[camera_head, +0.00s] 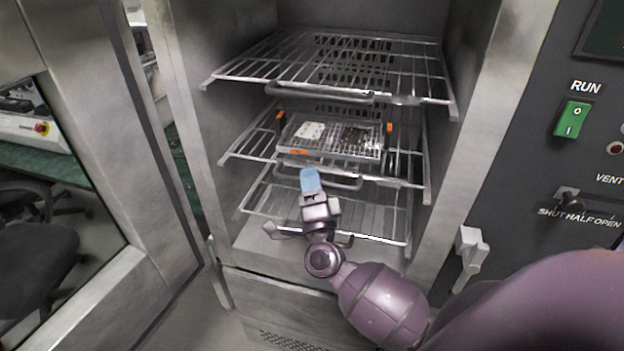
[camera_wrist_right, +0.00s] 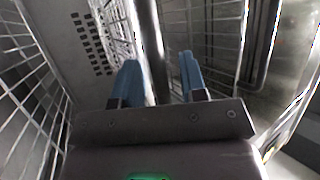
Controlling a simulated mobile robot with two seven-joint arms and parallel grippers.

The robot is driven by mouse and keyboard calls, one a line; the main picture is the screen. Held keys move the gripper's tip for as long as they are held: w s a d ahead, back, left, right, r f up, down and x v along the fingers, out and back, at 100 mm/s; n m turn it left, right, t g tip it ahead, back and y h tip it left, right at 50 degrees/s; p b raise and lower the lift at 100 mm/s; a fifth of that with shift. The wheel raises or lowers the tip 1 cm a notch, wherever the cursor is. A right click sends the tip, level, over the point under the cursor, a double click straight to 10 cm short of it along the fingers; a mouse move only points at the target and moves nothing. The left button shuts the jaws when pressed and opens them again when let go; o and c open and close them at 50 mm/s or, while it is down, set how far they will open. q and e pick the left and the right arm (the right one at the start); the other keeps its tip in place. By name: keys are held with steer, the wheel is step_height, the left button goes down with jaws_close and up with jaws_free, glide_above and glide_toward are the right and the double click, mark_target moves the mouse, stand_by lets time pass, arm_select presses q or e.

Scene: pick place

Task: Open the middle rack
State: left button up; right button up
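The middle rack (camera_head: 409,183) is a wire shelf inside the open metal oven, with a bar handle (camera_head: 345,183) along its front. A clear tray with orange clips (camera_head: 345,150) sits on it. My right gripper (camera_head: 310,180) is at this handle and hides part of it. In the right wrist view its two blue fingers (camera_wrist_right: 160,78) are apart, and a grey bar (camera_wrist_right: 150,45) runs between or just beyond them, nearer the left finger. I cannot tell whether they touch it. My left gripper is not in view.
The oven door (camera_head: 110,170) stands open at the left. A latch (camera_head: 470,255) and a control panel (camera_head: 530,160) are at the right.

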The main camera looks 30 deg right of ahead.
steer(key=shift+c, duration=0.2)
jaws_close()
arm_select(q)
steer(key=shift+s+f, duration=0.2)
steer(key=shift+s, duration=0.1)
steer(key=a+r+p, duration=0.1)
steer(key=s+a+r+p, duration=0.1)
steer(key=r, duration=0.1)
arm_select(e)
steer(key=s+a, duration=1.8)
steer(key=a, duration=0.3)
steer(key=shift+s+a, duration=0.3)
steer(key=shift+a, duration=0.1)
